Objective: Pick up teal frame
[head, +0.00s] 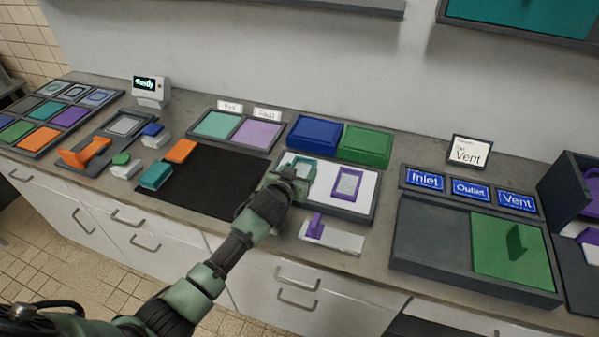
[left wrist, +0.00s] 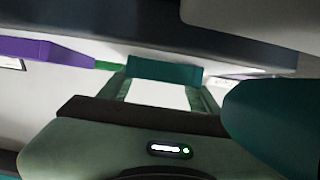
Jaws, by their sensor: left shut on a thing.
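The teal frame (head: 301,163) is at the left side of a white-bottomed, dark-rimmed tray (head: 352,212) in the head view, left of a purple frame (head: 347,184). My left gripper (head: 288,181) reaches over the tray's left edge and is shut on the teal frame, hiding its near part. I cannot tell whether the frame touches the tray floor. My right gripper is not in view.
Blue (head: 314,133) and green (head: 366,146) boxes stand behind the tray. A black mat (head: 215,187) lies to its left, mostly clear. The Inlet, Outlet and Vent signs (head: 470,189) and a two-part tray (head: 428,232) are at right.

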